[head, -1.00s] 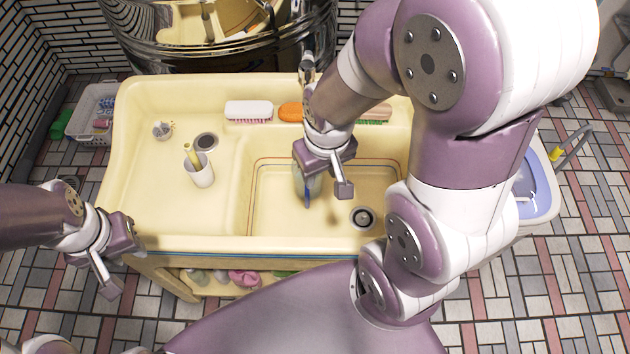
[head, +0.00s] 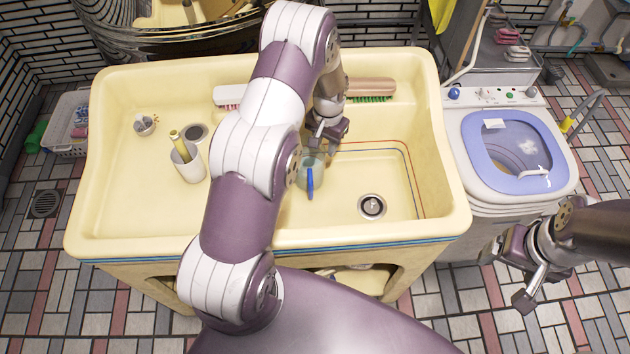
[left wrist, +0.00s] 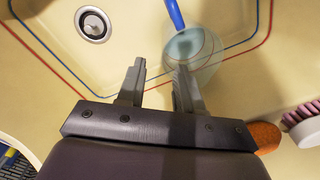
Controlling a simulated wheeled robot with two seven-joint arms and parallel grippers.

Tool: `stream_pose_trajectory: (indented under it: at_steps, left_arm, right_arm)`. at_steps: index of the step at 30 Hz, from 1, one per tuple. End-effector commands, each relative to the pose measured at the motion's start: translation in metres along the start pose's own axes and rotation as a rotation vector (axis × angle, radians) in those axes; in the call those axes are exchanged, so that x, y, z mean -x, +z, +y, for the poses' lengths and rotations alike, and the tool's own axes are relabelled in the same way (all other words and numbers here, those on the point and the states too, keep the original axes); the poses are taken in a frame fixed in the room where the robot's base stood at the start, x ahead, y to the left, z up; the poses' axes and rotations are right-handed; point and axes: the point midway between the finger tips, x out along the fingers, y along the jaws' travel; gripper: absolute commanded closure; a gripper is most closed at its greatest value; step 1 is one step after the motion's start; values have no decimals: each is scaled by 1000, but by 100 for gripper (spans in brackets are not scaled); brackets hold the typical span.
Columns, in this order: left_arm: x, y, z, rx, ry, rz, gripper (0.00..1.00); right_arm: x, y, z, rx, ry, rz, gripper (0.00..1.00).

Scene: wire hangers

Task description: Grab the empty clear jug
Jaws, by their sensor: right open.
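The clear jug (head: 315,166) with a blue handle stands in the sink basin, partly hidden by my left arm in the head view. It appears empty. In the left wrist view the jug (left wrist: 205,52) lies just beyond my fingers, its handle pointing up and away. My left gripper (head: 325,132) is over the basin, just behind the jug. Its fingers (left wrist: 160,88) are apart with nothing held; the right one overlaps the jug's edge in the picture. Whether they touch is unclear. My right gripper (head: 520,275) is open and empty, in front of the washing machine.
The yellow sink (head: 110,215) has a drain (head: 372,206) right of the jug. Brushes (head: 370,88) lie on its back ledge. A white cup (head: 190,166) stands at the left. A washing machine (head: 475,175) stands at the right.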

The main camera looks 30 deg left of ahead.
Motion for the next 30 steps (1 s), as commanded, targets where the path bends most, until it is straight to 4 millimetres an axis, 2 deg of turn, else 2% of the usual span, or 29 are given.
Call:
stream_pose_trajectory:
  at_steps: [1, 9, 14, 21, 29, 30]
  left_arm:
    - [-15, -2, -2, -1, 0, -4, 64]
    - [-72, -3, -4, -2, 0, -6, 64]
    - [-91, -3, -4, -2, 0, -5, 64]
    - [-132, -5, -8, -2, -1, -4, 64]
    - [-138, -6, -8, -2, -1, -2, 64]
    - [-138, -6, -8, -2, -1, -2, 74]
  right_arm:
    - [-3, 0, 0, 0, 0, 1, 19]
    - [4, -1, 0, 0, 0, 1, 19]
    - [6, -1, 0, 0, 0, 1, 19]
    - [13, -2, 0, 0, 0, 1, 19]
    - [12, -2, 0, 0, 0, 1, 19]
    - [12, -2, 0, 0, 0, 1, 19]
